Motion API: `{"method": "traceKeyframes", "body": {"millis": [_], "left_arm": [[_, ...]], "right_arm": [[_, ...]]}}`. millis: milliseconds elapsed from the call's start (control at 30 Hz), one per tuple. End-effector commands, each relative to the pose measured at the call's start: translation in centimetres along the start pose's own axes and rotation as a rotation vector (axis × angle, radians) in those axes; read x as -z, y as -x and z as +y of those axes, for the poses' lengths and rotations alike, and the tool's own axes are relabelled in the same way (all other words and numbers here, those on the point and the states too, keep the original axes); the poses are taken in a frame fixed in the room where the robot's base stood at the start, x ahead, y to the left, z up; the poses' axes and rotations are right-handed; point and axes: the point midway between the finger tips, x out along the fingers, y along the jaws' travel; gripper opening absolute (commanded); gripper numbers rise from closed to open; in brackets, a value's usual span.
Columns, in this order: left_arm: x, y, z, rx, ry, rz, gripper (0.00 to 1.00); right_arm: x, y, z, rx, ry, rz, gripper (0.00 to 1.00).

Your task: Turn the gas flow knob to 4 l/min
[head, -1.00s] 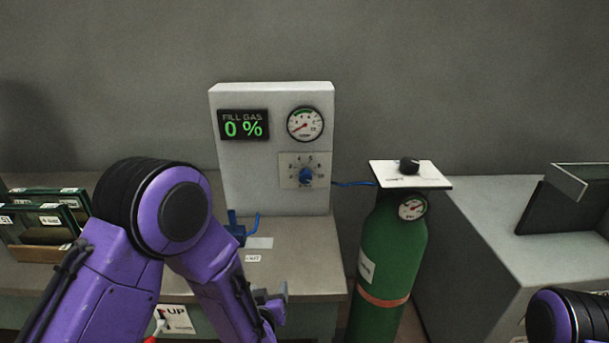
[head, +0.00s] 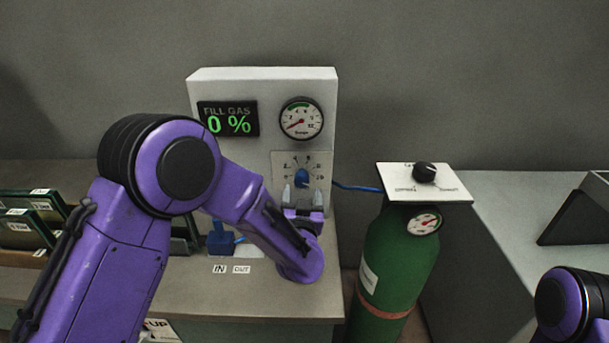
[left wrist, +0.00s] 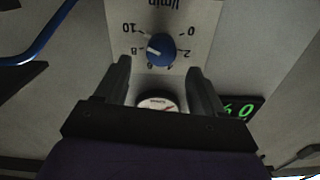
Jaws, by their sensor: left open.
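The blue gas flow knob (head: 302,178) sits on a white dial plate (head: 317,163) on the front of the light grey panel. In the left wrist view the knob (left wrist: 161,49) appears upside down, with marks 0 to 10 and "l/min" around it. Its white mark points to the left, near 8; the exact value is hard to read. My left gripper (head: 302,197) is open just in front of and below the knob. In the wrist view its two fingers (left wrist: 159,66) stand apart, one on each side below the knob, apparently not touching it. My right gripper is out of view.
The panel carries a FILL GAS display (head: 229,118) reading 0 % and a round gauge (head: 301,119). A blue hose (head: 357,187) runs right to a green gas cylinder (head: 392,265) with a black-knobbed plate (head: 450,188). Racks (head: 25,228) stand left on the bench.

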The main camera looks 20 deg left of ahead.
Motion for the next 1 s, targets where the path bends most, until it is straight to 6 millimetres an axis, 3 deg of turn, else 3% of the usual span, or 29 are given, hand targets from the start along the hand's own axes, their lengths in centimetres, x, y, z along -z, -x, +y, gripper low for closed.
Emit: {"method": "traceKeyframes", "body": {"millis": [100,300,633,800,1000], "left_arm": [[0.2,-2.9,-0.1,0.003,0.001,-0.003,0.69],[0.0,-5.9,0.1,-0.002,0.000,-0.003,0.69],[-0.1,-6.5,0.2,-0.005,-0.001,-0.002,0.69],[-0.1,-6.5,0.2,-0.004,-0.001,-0.002,0.13],[-0.1,-6.5,0.2,-0.004,0.001,-0.002,0.13]], "right_arm": [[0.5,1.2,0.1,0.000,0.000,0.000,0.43],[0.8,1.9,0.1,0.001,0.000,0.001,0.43],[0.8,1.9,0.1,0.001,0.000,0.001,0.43],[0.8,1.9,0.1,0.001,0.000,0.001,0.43],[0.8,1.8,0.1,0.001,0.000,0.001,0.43]]}}
